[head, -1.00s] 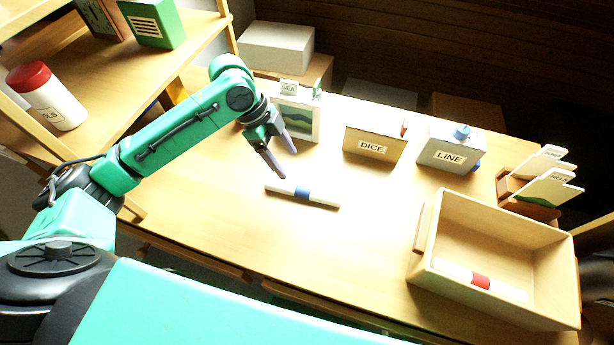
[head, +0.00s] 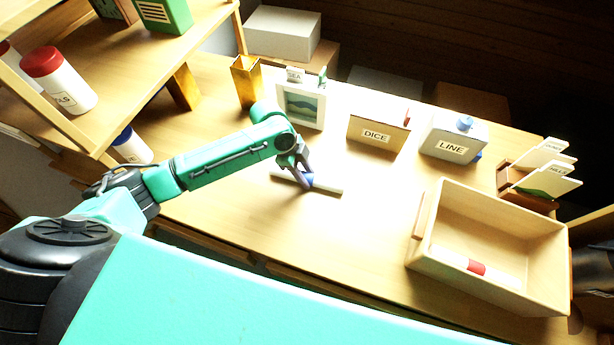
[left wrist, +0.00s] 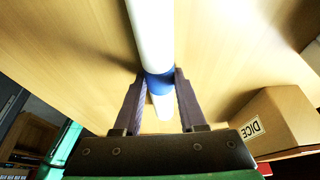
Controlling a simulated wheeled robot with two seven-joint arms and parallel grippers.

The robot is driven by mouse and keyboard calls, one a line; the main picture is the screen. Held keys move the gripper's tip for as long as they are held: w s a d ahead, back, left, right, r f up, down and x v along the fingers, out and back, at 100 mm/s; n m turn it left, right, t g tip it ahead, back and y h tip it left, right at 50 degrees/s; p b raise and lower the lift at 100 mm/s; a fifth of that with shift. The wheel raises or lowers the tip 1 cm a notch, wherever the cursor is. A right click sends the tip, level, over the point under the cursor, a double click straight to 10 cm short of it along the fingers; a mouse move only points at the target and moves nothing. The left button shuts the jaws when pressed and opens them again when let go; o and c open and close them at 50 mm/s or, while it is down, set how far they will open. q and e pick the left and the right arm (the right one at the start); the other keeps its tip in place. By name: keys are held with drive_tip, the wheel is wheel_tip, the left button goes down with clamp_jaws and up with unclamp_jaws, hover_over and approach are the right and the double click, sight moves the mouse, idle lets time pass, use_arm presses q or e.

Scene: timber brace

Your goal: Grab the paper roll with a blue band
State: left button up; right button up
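The paper roll with a blue band (head: 325,189) lies on the table in the head view, left of the open wooden tray. My left gripper (head: 304,186) is down at its middle and partly hides the blue band. In the left wrist view the white roll (left wrist: 152,30) runs away from the camera, with its blue band (left wrist: 159,84) between the two fingertips of my left gripper (left wrist: 160,74). The fingers lie close on both sides of the band; whether they press on it is unclear. My right gripper is not in view.
The wooden tray (head: 418,256) at the right holds a roll with a red band (head: 476,267). The DICE box (head: 377,133), LINE box (head: 452,138) and a framed picture (head: 301,106) stand behind. A shelf (head: 120,70) with jars is at the left. The table front is clear.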

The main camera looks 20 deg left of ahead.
use_arm(q)
clamp_jaws()
drive_tip(key=shift+r, duration=0.1)
